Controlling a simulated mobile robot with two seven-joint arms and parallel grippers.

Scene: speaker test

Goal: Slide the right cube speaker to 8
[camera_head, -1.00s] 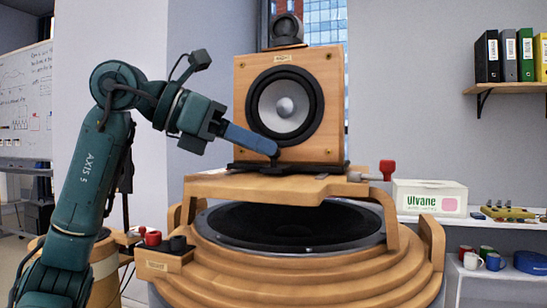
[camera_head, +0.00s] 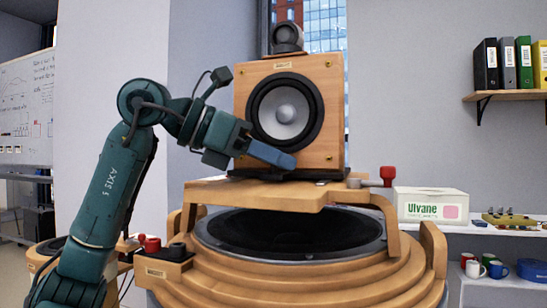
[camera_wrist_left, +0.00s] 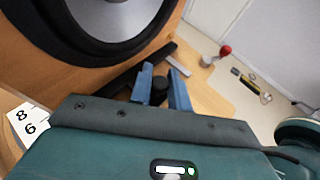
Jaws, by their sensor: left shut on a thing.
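A wooden cube speaker (camera_head: 325,140) with a large black-rimmed, grey cone stands upright on a black sliding base (camera_head: 240,173) on a wooden platform (camera_head: 260,194). My left gripper (camera_head: 291,162) reaches in from the left, low in front of the speaker. In the left wrist view its blue fingers (camera_wrist_left: 163,88) are shut on a dark round knob (camera_wrist_left: 159,92) by the black base. A white scale card (camera_wrist_left: 25,122) shows the numbers 8 and 6 at the left of that view. The fingers hide the knob in the head view. My right gripper is not in view.
A red-knobbed lever (camera_head: 387,177) sticks out at the platform's right. Below lies a big dark round cone (camera_head: 290,232) in a stepped wooden stand (camera_head: 400,272). A small block with red and black knobs (camera_head: 165,258) is at its left. A white box (camera_head: 430,205) stands on the right shelf.

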